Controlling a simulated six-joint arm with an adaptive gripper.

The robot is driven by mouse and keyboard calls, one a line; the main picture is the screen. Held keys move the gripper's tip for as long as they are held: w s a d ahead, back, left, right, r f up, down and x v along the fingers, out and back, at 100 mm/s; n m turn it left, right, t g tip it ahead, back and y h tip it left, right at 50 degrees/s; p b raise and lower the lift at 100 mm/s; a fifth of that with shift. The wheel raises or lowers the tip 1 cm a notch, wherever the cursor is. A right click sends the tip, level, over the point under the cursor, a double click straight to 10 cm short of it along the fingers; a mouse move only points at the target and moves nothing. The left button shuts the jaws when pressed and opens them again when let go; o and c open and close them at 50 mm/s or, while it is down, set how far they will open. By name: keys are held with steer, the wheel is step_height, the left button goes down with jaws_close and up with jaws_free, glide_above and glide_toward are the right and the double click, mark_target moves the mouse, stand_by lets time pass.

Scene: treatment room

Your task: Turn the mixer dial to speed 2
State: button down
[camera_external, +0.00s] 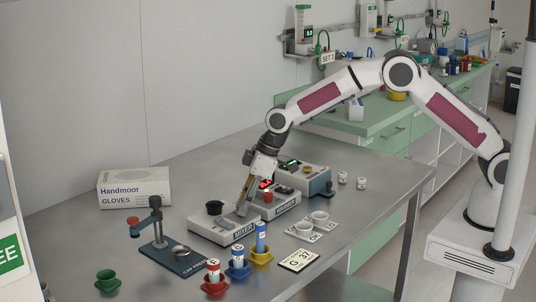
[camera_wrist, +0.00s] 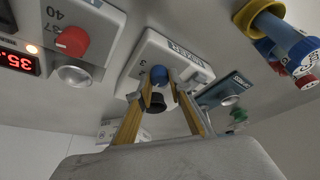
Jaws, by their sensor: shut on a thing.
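The mixer (camera_external: 222,230) is a light grey box with a MIXER label on its front, standing on the steel table. In the wrist view the mixer (camera_wrist: 150,48) appears upside down. Its blue dial (camera_wrist: 159,75) shows between the fingertips of my gripper (camera_wrist: 162,88), which is shut on it. In the external view my gripper (camera_external: 242,208) points down onto the mixer's top, and the dial is hidden there. A black cup-shaped part (camera_external: 215,207) stands on the mixer's left end. The dial's pointer and speed marks are too small to read.
Next to the mixer is a heater unit with a red dial (camera_wrist: 73,41) and red display (camera_wrist: 18,62). A cap stand (camera_external: 172,258), coloured cups (camera_external: 215,286) with tubes and a glove box (camera_external: 134,188) stand around.

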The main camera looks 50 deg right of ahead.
steer(key=shift+m+h, duration=0.3)
steer(key=shift+m, duration=0.6)
steer(key=shift+s+a+m+t+h, duration=0.1)
steer(key=shift+m+t+h, duration=0.35)
steer(key=shift+m, duration=0.95)
steer(key=shift+a+m+t+h, duration=0.15)
steer(key=shift+m+h, duration=0.2)
steer(key=shift+m, duration=0.55)
steer(key=shift+d+m+t+h, duration=0.1)
steer(key=shift+m+h, duration=0.2)
steer(key=shift+m, duration=1)
steer(key=c, duration=1.8)
jaws_free()
steer(key=shift+c, duration=0.2)
steer(key=v, duration=1.2)
steer(key=shift+a, duration=0.25)
